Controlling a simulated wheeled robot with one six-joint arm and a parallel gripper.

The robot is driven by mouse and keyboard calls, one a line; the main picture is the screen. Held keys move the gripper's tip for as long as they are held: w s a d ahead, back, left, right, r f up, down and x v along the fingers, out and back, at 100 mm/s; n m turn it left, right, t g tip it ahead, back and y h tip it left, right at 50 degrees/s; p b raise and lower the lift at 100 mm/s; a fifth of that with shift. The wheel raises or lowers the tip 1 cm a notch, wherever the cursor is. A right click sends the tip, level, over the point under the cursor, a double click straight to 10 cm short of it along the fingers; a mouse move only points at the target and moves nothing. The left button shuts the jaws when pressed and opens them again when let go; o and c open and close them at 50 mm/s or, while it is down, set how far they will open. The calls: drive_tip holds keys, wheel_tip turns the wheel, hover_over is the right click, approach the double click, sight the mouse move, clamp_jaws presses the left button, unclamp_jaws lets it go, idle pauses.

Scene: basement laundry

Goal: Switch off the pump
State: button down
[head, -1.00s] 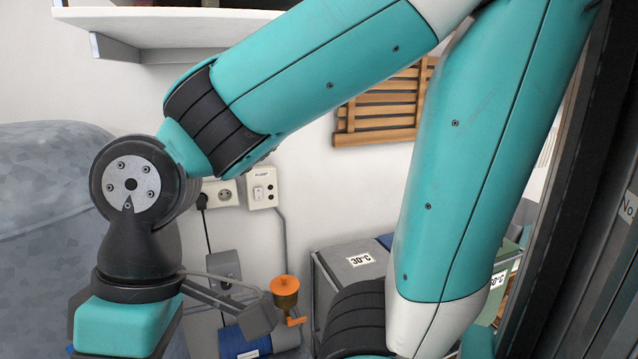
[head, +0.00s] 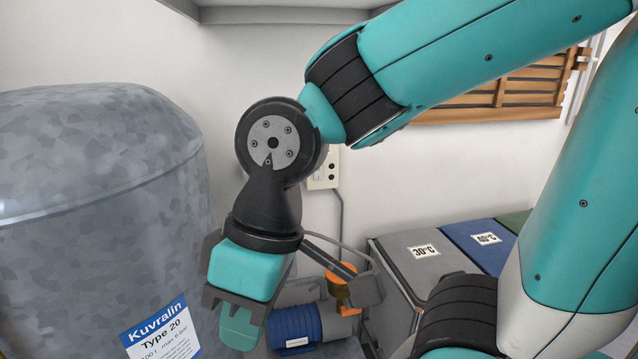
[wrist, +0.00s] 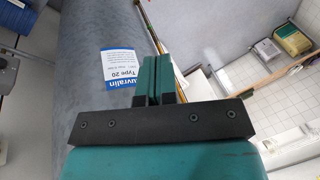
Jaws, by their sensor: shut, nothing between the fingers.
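A pale switch plate (head: 326,170) is on the back wall, just right of my arm's wrist joint, which covers its left part. Two dark dots show on it; its rocker is hidden, so I cannot tell its position. The blue pump motor (head: 293,326) sits low behind my gripper, with an orange fitting (head: 340,278) above right of it. My gripper (head: 238,338) points down in front of the big grey tank's right side, below and left of the plate and well apart from it. In the wrist view its two fingers (wrist: 160,78) are together and empty.
The grey tank (head: 90,190) with a blue-and-white label (head: 160,335) fills the left. Lidded bins, grey (head: 410,265) and blue (head: 475,245), stand at the right. A shelf (head: 280,12) hangs above. A wooden slatted rack (head: 500,95) is on the wall.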

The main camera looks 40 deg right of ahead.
drive_tip(key=w+d+f+m+t+b, duration=0.1)
drive_tip(key=w+d+f+m+b, duration=0.15)
drive_tip(key=f+b, duration=0.35)
drive_tip(key=w+d+f+m+h+b, duration=0.1)
drive_tip(key=w+d+f+b, duration=0.15)
drive_tip(key=f, duration=0.55)
drive_tip(key=w+d+f+m+t+b, duration=0.1)
drive_tip(key=w+f+m+b, duration=0.15)
drive_tip(key=f+b, duration=0.3)
drive_tip(key=w+d+f+m+t, duration=0.3)
drive_tip(key=w+d+m+t, duration=0.1)
drive_tip(key=w+d+m, duration=0.4)
drive_tip(key=w+d+r+m+t+h, duration=0.25)
drive_tip(key=w+d+m+t, duration=0.25)
drive_tip(key=m, duration=0.4)
drive_tip(key=w+d+r+m+t+h, duration=0.1)
drive_tip(key=w+d+r+m+t, duration=0.4)
drive_tip(key=m, duration=0.4)
drive_tip(key=s+d+r+m+h, duration=0.1)
drive_tip(key=d+r+m+h, duration=0.1)
drive_tip(key=d+m+h, duration=0.3)
drive_tip(key=s+d+r+m+h, duration=0.1)
drive_tip(key=d+r+m+h, duration=0.1)
drive_tip(key=d+m+h, duration=0.3)
drive_tip(key=d+m, duration=0.4)
drive_tip(key=m, duration=0.3)
drive_tip(key=shift+s+d, duration=0.25)
drive_tip(key=shift+d, duration=0.05)
drive_tip(key=shift+r, duration=0.15)
